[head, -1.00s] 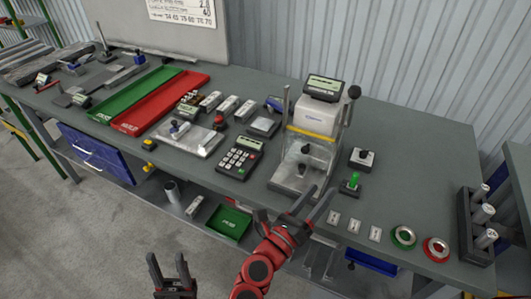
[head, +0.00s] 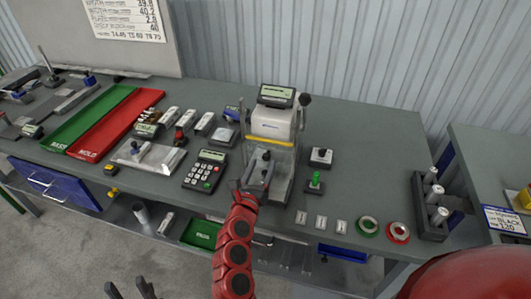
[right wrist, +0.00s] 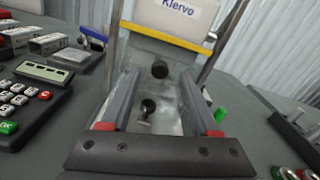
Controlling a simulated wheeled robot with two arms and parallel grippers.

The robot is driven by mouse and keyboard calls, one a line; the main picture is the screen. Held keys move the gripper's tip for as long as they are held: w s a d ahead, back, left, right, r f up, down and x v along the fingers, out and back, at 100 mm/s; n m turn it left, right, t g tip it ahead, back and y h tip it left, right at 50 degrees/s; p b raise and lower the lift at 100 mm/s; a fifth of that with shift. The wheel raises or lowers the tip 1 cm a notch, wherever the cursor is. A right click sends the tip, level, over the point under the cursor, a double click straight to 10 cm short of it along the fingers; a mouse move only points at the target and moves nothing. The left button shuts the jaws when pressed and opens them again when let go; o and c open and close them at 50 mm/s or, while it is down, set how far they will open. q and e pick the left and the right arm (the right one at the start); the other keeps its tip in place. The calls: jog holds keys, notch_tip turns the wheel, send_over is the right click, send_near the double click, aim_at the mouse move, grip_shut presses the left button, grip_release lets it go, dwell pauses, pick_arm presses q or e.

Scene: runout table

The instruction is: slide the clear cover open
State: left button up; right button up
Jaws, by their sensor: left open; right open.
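The clear cover (head: 257,148) is a transparent panel on the front of the white tester (head: 270,124), below a yellow strip, between two upright posts. A black knob (right wrist: 160,70) is on the cover in the right wrist view. A second black knob (right wrist: 148,107) shows lower, seen through or below the panel. My right gripper (head: 254,174) is open in front of the cover, and its fingers (right wrist: 160,84) point at it on either side of the upper knob in the picture. Contact cannot be told. My left gripper (head: 131,287) is open and empty at the bottom edge, away from the tester.
A keypad (head: 206,171) stands left of the tester. A green-topped switch (head: 315,182) and a small black-knobbed box (head: 321,157) stand on its right. Small labelled plates (head: 321,222) and two rings (head: 368,226) lie near the front edge. The table behind right is clear.

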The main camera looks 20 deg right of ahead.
aim_at(265, 158)
jog(key=shift+p+x, duration=0.4)
jog(key=shift+x, duration=1.7)
grip_shut()
